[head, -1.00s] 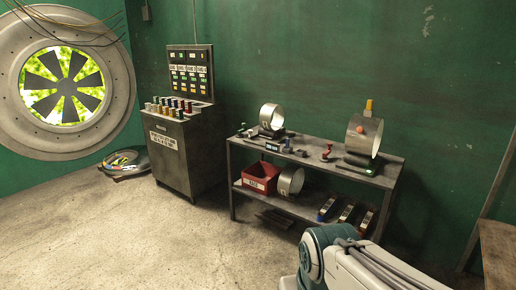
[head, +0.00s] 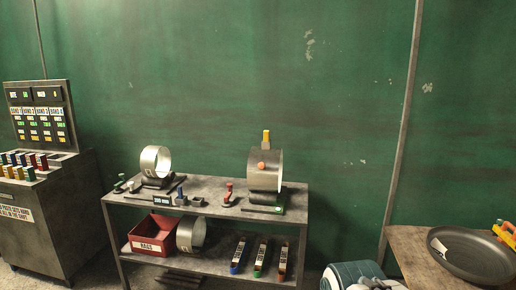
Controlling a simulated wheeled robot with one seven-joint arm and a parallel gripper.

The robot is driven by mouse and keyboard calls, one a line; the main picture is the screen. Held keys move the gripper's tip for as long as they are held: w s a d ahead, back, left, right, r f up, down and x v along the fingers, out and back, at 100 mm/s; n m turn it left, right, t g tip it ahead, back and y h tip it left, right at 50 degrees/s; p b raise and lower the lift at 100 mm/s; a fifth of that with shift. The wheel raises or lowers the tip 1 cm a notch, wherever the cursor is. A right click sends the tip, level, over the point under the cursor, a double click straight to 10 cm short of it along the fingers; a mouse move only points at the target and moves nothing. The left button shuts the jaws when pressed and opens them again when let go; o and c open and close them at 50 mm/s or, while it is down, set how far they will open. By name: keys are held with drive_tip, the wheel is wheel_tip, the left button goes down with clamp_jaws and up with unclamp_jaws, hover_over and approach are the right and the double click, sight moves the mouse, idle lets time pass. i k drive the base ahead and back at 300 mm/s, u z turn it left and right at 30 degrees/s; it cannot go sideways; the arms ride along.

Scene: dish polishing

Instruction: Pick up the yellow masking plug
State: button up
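A small upright yellow piece (head: 266,136), which looks like the yellow masking plug, sticks up at the top of the right metal drum (head: 264,172) on the metal bench. My gripper is not in view; only part of my arm shows at the bottom edge, right of the bench.
The bench (head: 225,210) stands against the green wall, with a smaller ring (head: 155,161), clamps, and a red rags bin (head: 158,235) below. A control cabinet (head: 40,210) stands left. At right, a table (head: 408,250) holds a dark dish (head: 475,257) and a yellow-orange object (head: 506,233).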

sight(266, 133)
drive_tip(key=u, duration=0.1)
drive_tip(key=i, duration=1.35)
drive_tip(key=z, duration=0.6)
drive_tip(key=i, duration=1.25)
drive_tip(key=z, duration=0.6)
